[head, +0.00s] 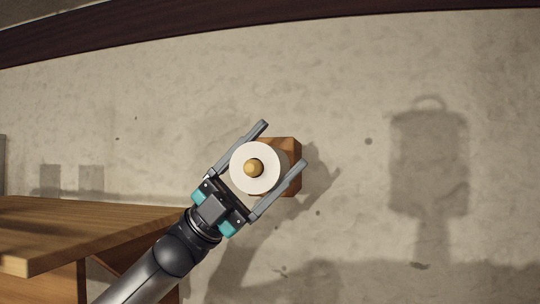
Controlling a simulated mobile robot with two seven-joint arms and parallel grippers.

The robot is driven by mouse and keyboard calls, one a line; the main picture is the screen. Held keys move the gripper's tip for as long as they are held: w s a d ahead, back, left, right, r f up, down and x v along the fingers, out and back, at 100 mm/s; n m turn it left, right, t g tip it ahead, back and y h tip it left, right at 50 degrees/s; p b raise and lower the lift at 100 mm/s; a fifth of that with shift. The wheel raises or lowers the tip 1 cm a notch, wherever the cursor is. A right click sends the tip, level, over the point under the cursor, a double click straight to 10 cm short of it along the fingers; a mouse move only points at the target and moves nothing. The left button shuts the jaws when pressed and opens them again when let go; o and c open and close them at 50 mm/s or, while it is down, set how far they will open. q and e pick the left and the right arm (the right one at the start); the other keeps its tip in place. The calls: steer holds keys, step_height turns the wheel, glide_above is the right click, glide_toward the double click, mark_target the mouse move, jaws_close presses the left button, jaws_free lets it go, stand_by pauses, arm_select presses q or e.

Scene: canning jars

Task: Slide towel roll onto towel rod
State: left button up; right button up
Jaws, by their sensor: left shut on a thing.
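A white towel roll (241,181) shows end-on in the middle of the head view. The rounded golden-brown end of the towel rod (253,168) shows at the centre of the roll, in its core. How far the roll sits along the rod cannot be told from this angle. A brown wooden block (285,145), apparently the rod's base, shows behind the roll at the upper right. My left gripper (284,143) comes from the lower left, with one finger on each side of the roll, shut on it. My right gripper is not in view.
A wooden table or counter (80,222) stands at the lower left, near my left arm. The pale mottled surface (350,90) around the roll is clear, with only shadows on it. A dark strip (260,22) runs along the top.

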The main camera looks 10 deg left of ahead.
arm_select(q)
steer(key=o, duration=1.2)
steer(key=b+v, duration=0.4)
steer(key=v, duration=0.8)
